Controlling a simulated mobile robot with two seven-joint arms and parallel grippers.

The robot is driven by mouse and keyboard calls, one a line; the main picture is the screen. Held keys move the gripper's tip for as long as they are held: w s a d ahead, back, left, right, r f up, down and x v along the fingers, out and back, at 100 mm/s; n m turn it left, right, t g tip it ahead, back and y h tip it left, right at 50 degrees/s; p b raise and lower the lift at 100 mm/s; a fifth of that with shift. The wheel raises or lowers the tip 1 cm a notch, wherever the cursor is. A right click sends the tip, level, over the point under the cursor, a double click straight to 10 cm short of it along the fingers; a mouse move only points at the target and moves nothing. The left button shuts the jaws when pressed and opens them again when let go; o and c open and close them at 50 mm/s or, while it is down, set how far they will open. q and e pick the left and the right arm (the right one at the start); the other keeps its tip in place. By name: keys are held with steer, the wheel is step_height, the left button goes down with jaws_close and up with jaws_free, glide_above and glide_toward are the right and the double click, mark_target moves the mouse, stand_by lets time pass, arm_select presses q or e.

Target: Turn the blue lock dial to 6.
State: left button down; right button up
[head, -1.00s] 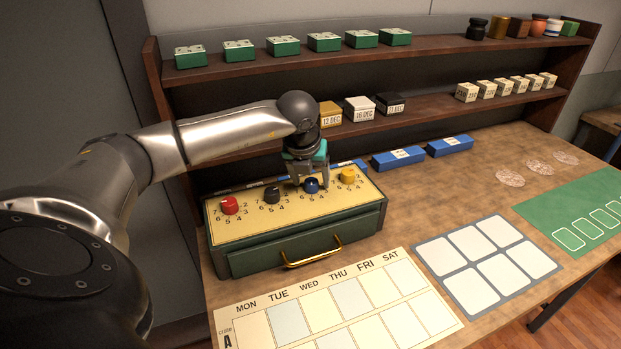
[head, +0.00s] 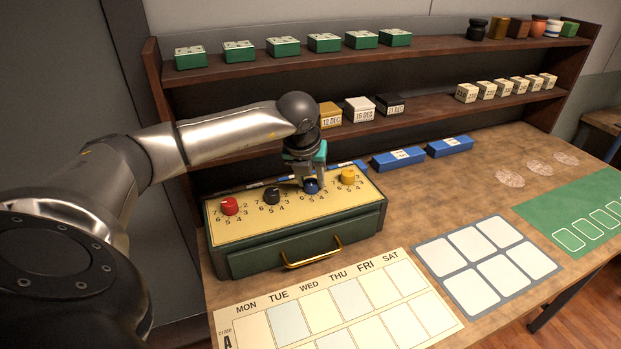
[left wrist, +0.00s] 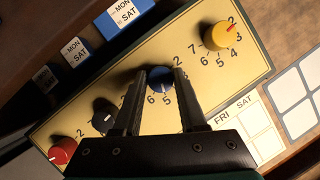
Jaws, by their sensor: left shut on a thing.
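The blue dial (head: 311,187) is third from the left on the cream top of a green lock box (head: 300,212). Printed numbers ring it. In the left wrist view the blue dial (left wrist: 160,82) sits between the two finger tips, with 2, 4, 5 and 6 readable around it. My left gripper (head: 311,181) points down over the dial and is shut on it; the left wrist view shows a finger on each side (left wrist: 162,76). The fingers hide part of the ring, and I cannot tell where the blue dial's mark points. My right gripper is not in view.
A red dial (head: 229,205) and a black dial (head: 272,195) stand left of the blue one, a yellow dial (head: 348,176) close on its right. A drawer handle (head: 312,254) is on the box front. Blue boxes (head: 398,158) lie behind, under a shelf (head: 440,107).

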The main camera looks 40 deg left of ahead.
arm_select(q)
steer(key=shift+m, duration=0.4)
steer(key=m+h+b, duration=0.1)
steer(key=m, duration=0.1)
steer(key=shift+a+m, duration=0.1)
steer(key=shift+m, duration=0.3)
steer(key=shift+r+m+h, duration=0.1)
steer(key=shift+m+h, duration=1)
steer(key=shift+m, duration=1)
steer(key=shift+c, duration=2.3)
jaws_free()
steer(key=p+v, duration=0.1)
steer(key=v, duration=1.4)
steer(key=shift+s, duration=0.1)
